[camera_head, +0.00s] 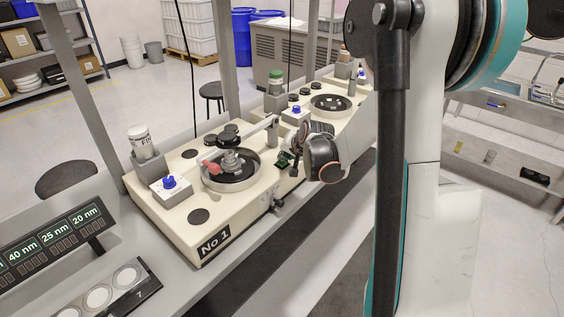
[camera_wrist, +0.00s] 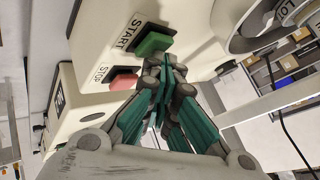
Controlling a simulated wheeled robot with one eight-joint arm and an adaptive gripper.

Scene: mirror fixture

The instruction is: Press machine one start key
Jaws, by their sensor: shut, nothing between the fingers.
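Machine one is the cream box labelled "No 1" (camera_head: 213,246) on the bench in the head view. In the wrist view its start key (camera_wrist: 153,42) is green, beside the word START on a cream face. A red stop key (camera_wrist: 124,80) sits below it, beside the word STOP. My gripper (camera_wrist: 167,68) is shut and empty, its fingertips close by the lower right edge of the green key. I cannot tell whether they touch it. In the head view my gripper (camera_head: 287,158) is at the machine's right end, where my wrist hides the keys.
A round plate with a fixture (camera_head: 232,172), a blue knob (camera_head: 169,182) and a white bottle (camera_head: 142,144) are on machine one. A second similar machine (camera_head: 335,122) stands just behind. A lit display (camera_head: 52,233) is at the front left. The floor aisle at left is open.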

